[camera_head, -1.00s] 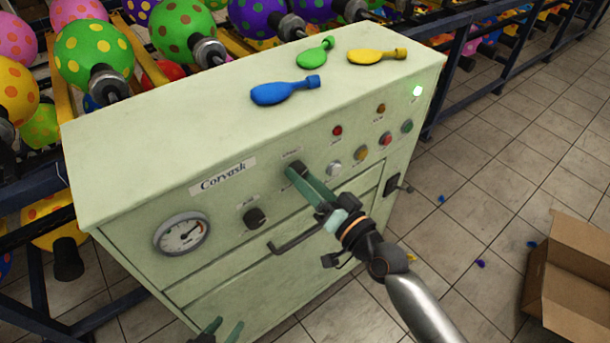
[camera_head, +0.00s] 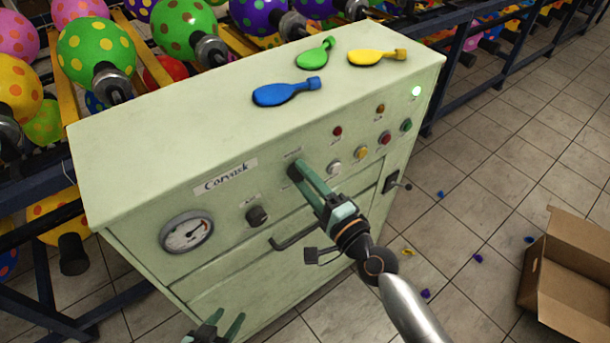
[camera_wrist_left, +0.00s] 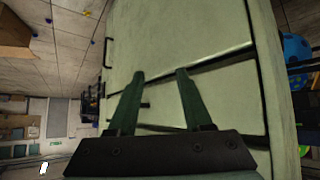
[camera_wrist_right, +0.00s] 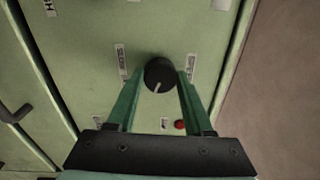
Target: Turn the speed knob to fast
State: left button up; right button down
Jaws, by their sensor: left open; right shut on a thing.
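The pale green machine (camera_head: 130,150) has a black knob at the tips of my right gripper (camera_head: 301,168). In the right wrist view, the fingers of my right gripper (camera_wrist_right: 160,85) are on either side of this round knob (camera_wrist_right: 159,72), shut on it. Its white pointer line points down and slightly left in that view. Small labels sit around it, too small to read. A second black knob (camera_head: 256,215) is to its left on the panel, untouched. My left gripper (camera_head: 227,320) is open and empty, low before the machine front; it also shows in the left wrist view (camera_wrist_left: 160,80).
A gauge (camera_head: 187,232) is at the panel's left, and several buttons and lamps are at its right. A drawer handle (camera_head: 292,238) juts out below. A cardboard box (camera_head: 570,270) stands right.

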jog(key=shift+m+p, duration=0.55)
jog(key=shift+m, duration=1.75)
jog(key=shift+c, duration=1.5)
grip_release()
jog(key=b+v, duration=0.2)
jog(key=v, duration=1)
jog(key=shift+s+b, duration=0.35)
jog(key=shift+b, duration=0.05)
